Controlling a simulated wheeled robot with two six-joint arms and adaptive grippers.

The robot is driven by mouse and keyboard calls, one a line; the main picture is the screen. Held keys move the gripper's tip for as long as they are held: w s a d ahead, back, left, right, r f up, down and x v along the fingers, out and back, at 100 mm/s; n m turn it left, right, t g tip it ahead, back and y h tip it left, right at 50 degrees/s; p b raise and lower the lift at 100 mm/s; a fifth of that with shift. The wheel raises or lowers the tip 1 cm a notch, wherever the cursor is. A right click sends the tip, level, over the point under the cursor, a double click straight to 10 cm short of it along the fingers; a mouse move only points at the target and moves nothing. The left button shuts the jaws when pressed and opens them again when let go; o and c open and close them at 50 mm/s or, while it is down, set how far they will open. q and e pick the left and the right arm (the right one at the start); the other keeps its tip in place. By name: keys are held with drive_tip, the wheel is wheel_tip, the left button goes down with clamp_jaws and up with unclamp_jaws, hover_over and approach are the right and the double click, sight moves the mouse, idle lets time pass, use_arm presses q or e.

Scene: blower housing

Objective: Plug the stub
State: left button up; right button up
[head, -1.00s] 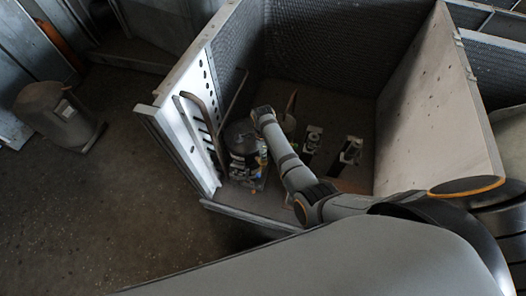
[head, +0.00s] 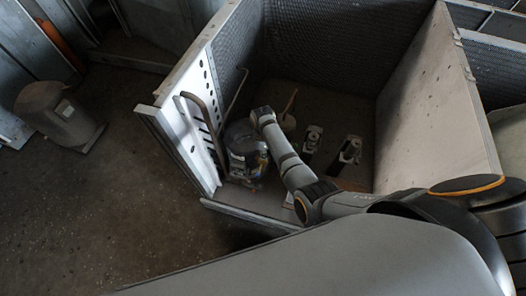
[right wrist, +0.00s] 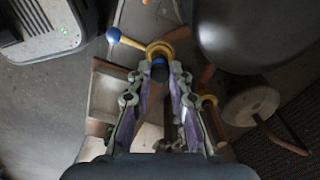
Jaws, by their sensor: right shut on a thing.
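My right gripper (right wrist: 160,76) is shut on a small dark plug with a blue band (right wrist: 159,69), held between its fingertips in the right wrist view. Just beyond the plug is a yellow, brass-like round fitting (right wrist: 160,50), in line with it. I cannot tell whether the plug touches it or is in it. A yellow lever with a blue knob (right wrist: 113,35) sticks out to the left of the fitting. In the head view my right arm reaches down into the open housing (head: 424,90), and its fingertips cannot be made out. My left gripper is not in view.
A grey round body (right wrist: 238,28) is close at the upper right of the right wrist view, with a pale disc (right wrist: 250,103) below it. A perforated pale panel (head: 188,105) stands left of my arm. A grey bin (head: 58,112) stands on open floor.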

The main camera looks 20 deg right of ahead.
drive_tip(key=shift+f, duration=0.25)
idle(0.3)
drive_tip(key=shift+f, duration=0.3)
drive_tip(key=shift+f, duration=0.15)
idle(0.3)
drive_tip(key=shift+f+b, duration=0.3)
drive_tip(key=shift+b, duration=0.1)
drive_tip(key=shift+f, duration=0.15)
idle(0.6)
drive_tip(key=o, duration=1.4)
